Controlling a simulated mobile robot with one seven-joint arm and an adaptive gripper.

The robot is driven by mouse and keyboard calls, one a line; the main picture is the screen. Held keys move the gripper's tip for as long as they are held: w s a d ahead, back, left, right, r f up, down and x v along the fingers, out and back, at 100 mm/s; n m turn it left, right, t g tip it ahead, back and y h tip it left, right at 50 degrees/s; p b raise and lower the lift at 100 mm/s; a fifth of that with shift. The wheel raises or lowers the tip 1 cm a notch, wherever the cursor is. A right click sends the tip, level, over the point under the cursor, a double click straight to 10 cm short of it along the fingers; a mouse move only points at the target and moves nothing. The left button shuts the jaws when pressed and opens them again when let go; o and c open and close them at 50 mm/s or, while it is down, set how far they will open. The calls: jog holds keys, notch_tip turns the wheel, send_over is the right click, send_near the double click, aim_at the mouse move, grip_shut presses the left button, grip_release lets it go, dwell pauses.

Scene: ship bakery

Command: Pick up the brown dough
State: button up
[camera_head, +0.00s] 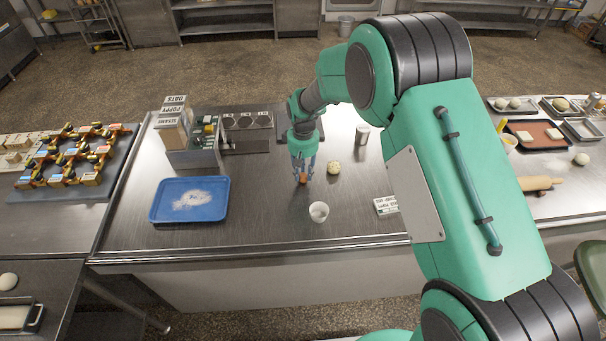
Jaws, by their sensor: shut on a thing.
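My gripper (302,179) points down over the middle of the steel table (270,215). It is shut on a small orange-brown piece, the brown dough (303,181), which shows between the fingertips. The fingers hide much of it, and I cannot tell whether it touches the table. A pale, speckled dough ball (334,168) sits just right of my gripper, apart from it.
A blue tray (160,211) with white powder lies left. Labelled boxes (173,132) and a rack (247,124) stand behind it. A metal canister (362,134) and a sign (385,206) are to the right.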

aim_at(303, 175)
notch_tip(303, 175, up, 10)
jog(key=shift+f+p, duration=0.25)
jog(key=shift+p, duration=0.15)
